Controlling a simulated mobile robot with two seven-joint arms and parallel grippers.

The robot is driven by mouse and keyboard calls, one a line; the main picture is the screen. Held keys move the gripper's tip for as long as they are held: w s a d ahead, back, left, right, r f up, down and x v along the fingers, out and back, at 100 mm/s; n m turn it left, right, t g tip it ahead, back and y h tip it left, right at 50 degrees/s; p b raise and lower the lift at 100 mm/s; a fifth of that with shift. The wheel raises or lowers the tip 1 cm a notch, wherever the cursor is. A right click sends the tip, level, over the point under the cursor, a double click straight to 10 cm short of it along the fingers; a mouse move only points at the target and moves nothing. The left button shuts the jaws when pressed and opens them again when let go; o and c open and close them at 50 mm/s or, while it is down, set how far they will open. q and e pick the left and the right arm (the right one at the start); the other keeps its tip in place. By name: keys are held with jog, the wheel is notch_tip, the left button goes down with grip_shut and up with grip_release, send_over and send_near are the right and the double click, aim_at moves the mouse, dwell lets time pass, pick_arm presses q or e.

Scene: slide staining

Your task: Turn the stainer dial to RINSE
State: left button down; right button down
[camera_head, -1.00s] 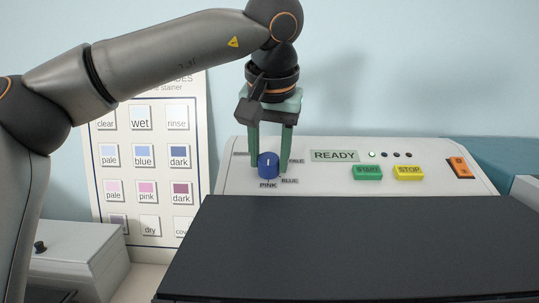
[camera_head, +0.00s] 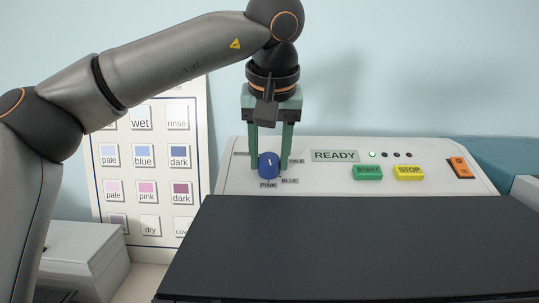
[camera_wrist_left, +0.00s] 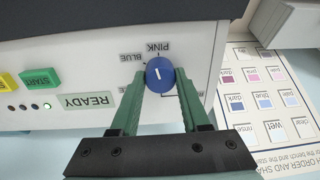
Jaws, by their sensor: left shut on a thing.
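The blue stainer dial (camera_head: 269,166) sits on the sloped white panel of the stainer, with a short white pointer line on its face. PINK is printed below it, BLUE at lower right and PALE to its right; a label at its left is too small to read. My left gripper (camera_head: 269,171) points down with its green fingers on both sides of the dial, shut on it. In the left wrist view the dial (camera_wrist_left: 160,72) sits between the fingertips, with the labels upside down and one partly hidden by a finger. My right gripper is not in view.
The panel also has a READY display (camera_head: 335,156), a green START button (camera_head: 367,173), a yellow STOP button (camera_head: 409,173) and an orange switch (camera_head: 460,167). A dark lid (camera_head: 350,245) lies in front. A chart (camera_head: 150,185) stands behind at left.

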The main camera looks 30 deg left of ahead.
pick_arm(q)
jog(key=n, duration=0.4)
jog(key=shift+n, duration=0.3)
jog(key=n, duration=0.3)
jog(key=shift+n, duration=0.4)
jog(key=n, duration=0.4)
jog(key=shift+a+g, duration=0.1)
jog(key=shift+g, duration=0.2)
jog(key=n, duration=0.4)
jog(key=shift+h, duration=0.3)
jog(key=n, duration=1.2)
jog(key=shift+s+n, duration=0.1)
jog(key=shift+n, duration=0.2)
jog(key=n+b, duration=0.1)
jog(key=n, duration=0.3)
